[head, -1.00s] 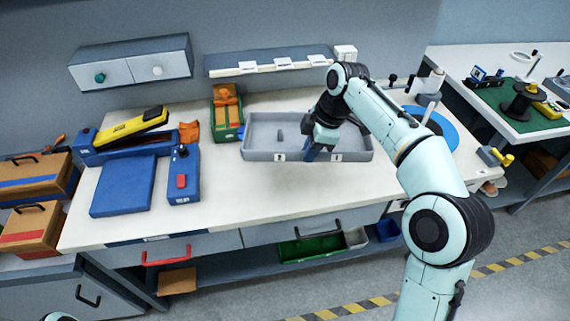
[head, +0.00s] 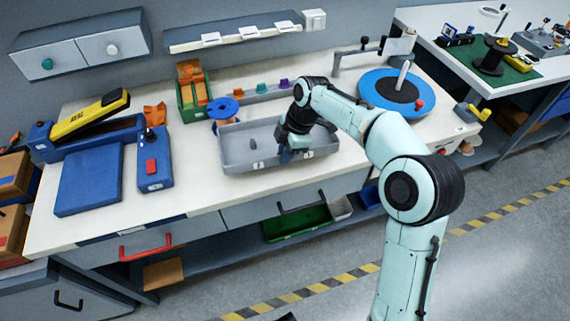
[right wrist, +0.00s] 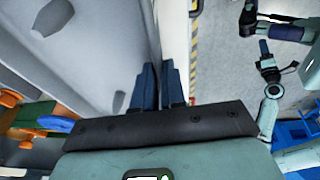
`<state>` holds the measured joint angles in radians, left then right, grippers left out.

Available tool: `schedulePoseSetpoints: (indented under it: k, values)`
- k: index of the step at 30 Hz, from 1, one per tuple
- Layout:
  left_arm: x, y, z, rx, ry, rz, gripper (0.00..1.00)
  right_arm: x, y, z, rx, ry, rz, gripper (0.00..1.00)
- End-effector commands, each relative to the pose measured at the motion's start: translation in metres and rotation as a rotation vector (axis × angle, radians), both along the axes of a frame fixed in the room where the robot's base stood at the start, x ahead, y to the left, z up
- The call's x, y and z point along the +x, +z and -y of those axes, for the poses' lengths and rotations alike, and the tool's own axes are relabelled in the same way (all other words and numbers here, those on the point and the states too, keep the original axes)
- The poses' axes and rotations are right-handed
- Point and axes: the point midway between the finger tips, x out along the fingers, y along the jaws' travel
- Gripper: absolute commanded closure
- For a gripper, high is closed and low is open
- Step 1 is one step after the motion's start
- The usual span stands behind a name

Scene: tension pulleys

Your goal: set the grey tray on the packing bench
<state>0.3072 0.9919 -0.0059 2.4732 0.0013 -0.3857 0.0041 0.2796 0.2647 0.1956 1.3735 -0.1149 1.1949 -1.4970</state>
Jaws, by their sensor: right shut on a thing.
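The grey tray (head: 236,166) is over the white bench top near its front edge. Whether its base touches the bench is unclear. A small grey peg (head: 252,144) stands inside it at the left; it also shows in the right wrist view (right wrist: 52,18). My right gripper (head: 287,155) is shut on the tray's front wall, right of its middle. In the right wrist view its dark fingers (right wrist: 159,85) straddle the wall. What looks like my left gripper (right wrist: 264,50) shows small at the upper right there; its jaws are unclear.
Behind the tray are a blue spool (head: 223,109) and a rail with coloured pieces (head: 262,90). A green bin (head: 193,98) is at the back left, a blue board (head: 89,180) farther left. A blue turntable (head: 391,93) stands right.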

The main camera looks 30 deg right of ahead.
Motion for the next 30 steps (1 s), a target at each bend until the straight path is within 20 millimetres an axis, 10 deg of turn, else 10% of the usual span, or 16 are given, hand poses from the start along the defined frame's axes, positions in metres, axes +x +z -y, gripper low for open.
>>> schedulePoseSetpoints:
  k: [16, 19, 30]
  values:
    - [-0.001, -0.006, 0.0, 0.0, 0.001, -0.001, 0.57, 0.001, -0.042, 0.0, -0.001, 0.0, 0.003, 1.0]
    - [-0.001, -0.006, 0.0, 0.0, 0.0, -0.001, 0.57, 0.0, -0.043, 0.0, 0.0, 0.0, 0.0, 0.64]
    - [-0.001, -0.005, 0.0, 0.0, 0.0, -0.001, 0.57, 0.0, -0.038, 0.001, 0.0, 0.0, 0.001, 0.64]
